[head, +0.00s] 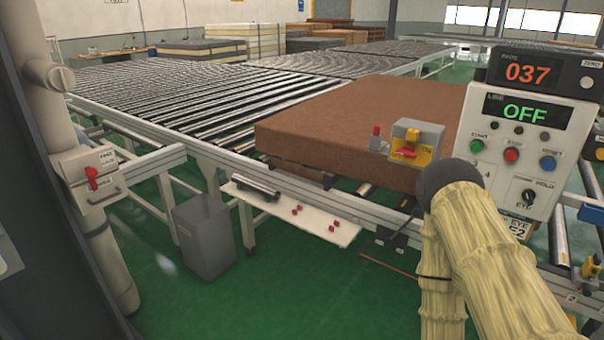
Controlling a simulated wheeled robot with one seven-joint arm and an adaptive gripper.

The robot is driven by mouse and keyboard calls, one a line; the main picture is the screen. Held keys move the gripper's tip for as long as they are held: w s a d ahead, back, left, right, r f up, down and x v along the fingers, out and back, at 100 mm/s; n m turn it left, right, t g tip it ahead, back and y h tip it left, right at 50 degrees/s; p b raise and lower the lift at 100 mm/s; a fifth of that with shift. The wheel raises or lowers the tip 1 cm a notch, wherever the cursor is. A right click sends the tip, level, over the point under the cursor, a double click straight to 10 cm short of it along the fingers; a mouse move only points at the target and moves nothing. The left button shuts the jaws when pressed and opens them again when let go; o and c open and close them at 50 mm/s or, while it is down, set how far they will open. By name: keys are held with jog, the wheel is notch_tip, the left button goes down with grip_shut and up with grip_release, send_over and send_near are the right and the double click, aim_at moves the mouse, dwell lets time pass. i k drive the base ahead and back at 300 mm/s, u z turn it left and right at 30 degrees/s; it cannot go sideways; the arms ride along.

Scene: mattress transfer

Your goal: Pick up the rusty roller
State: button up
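A short loose roller (255,187) lies on the white side shelf (318,230) below the conveyor's near edge. It looks dark grey and metallic; at this size I cannot tell whether it is rusty. No other loose roller stands out. My arm, in a pale yellow ribbed cover with a dark joint, fills the lower right and bends downward. My gripper is not in view, and the roller lies well to the left of the visible arm.
A large brown mattress block (350,125) lies on the roller conveyor (190,105). Small red pieces (332,228) lie on the shelf. A grey bin (203,237) stands on the green floor left of it. A control panel (520,130) reads OFF at right. Floor in front is mostly clear.

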aim_at(315, 176)
jog(key=u, duration=0.35)
jog(key=i, duration=0.55)
jog(key=u, duration=0.75)
jog(key=i, duration=1.2)
jog(key=z, duration=0.05)
